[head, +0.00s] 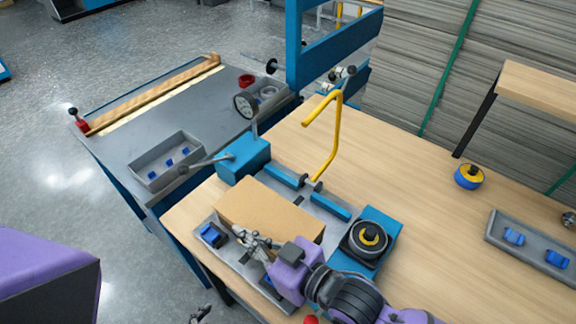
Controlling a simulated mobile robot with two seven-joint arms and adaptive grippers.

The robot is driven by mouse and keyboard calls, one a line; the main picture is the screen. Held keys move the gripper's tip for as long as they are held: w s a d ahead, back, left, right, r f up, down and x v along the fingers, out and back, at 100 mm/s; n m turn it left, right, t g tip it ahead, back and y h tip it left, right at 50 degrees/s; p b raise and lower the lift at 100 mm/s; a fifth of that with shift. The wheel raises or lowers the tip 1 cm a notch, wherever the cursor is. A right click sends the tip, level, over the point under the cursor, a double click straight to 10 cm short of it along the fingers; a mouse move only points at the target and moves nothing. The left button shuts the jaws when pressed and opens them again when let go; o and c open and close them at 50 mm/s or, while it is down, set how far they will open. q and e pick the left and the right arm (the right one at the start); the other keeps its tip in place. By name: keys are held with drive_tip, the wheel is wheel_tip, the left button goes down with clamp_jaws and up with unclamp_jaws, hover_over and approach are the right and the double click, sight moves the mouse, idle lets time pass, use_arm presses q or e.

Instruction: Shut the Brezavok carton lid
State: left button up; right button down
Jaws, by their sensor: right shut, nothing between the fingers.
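A plain brown cardboard shape (268,208), which looks like the carton, sits on the grey plate of a blue machine on the wooden table. Its broad top face looks flat; no name is readable, and I cannot tell whether this face is the lid or how far the lid is shut. My right gripper (243,236) is shut and empty at the near left edge of the cardboard, covering part of that edge. I cannot tell whether it touches. A small dark piece at the bottom edge (200,314) may be my left gripper; its fingers are not clear.
A yellow bent bar (333,135) rises behind the cardboard. A blue block with a black-and-yellow roll (368,238) stands to its right. A small blue part (212,235) lies at its left. A grey tray (507,240) and another roll (469,177) lie farther right, with bare tabletop between.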

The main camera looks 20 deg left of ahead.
idle(0.3)
use_arm(q)
wheel_tip(320, 180, up, 4)
drive_tip(key=w+r+p, duration=0.1)
drive_tip(key=w+p, duration=0.1)
drive_tip(key=p, duration=0.1)
use_arm(e)
drive_tip(key=r, duration=0.5)
drive_tip(key=shift+w+r, duration=0.25)
drive_tip(key=shift+w, duration=0.05)
use_arm(q)
drive_tip(key=s+f, duration=0.1)
drive_tip(key=s, duration=0.1)
drive_tip(key=s+f+b, duration=0.1)
drive_tip(key=f, duration=0.1)
drive_tip(key=shift+s+d+f, duration=0.2)
drive_tip(key=shift+s+f, duration=0.1)
drive_tip(key=shift+s, duration=0.05)
use_arm(e)
drive_tip(key=s+d, duration=0.4)
drive_tip(key=d, duration=0.5)
drive_tip(key=shift+r, duration=0.45)
